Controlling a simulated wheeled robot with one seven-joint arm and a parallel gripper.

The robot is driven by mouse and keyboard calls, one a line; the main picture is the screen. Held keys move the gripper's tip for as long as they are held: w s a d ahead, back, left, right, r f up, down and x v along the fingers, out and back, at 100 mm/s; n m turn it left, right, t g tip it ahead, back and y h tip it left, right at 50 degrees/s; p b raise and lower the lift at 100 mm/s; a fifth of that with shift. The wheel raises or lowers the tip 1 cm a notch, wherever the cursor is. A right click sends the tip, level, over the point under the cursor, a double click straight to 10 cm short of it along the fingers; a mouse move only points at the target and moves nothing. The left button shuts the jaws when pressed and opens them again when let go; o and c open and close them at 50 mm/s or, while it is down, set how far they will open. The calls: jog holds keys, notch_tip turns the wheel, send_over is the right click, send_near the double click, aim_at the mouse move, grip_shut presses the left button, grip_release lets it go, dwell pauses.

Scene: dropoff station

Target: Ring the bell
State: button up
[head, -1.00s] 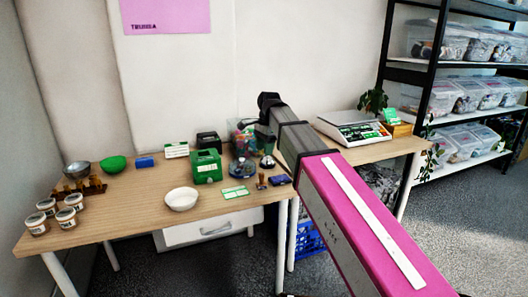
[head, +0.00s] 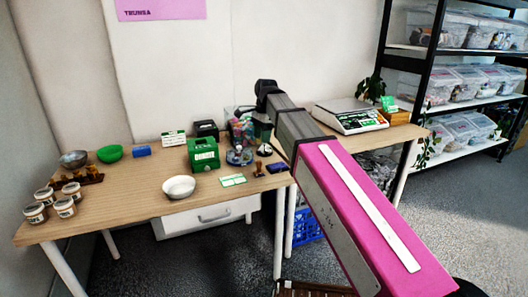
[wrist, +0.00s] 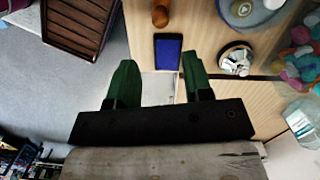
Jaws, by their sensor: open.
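The bell looks to be the small silver dome (wrist: 236,60) on a round base, on the wooden table to the right of my gripper in the wrist view.
A blue pad (wrist: 167,53) shows between the fingers, with a stamp (wrist: 160,15) beyond it. A glass-like round object (wrist: 250,10) and a jar of colourful pieces (wrist: 302,60) flank the bell. A green donation box (head: 203,155) and white bowl (head: 179,187) stand left.

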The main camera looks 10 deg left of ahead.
grip_shut()
dwell(1.5)
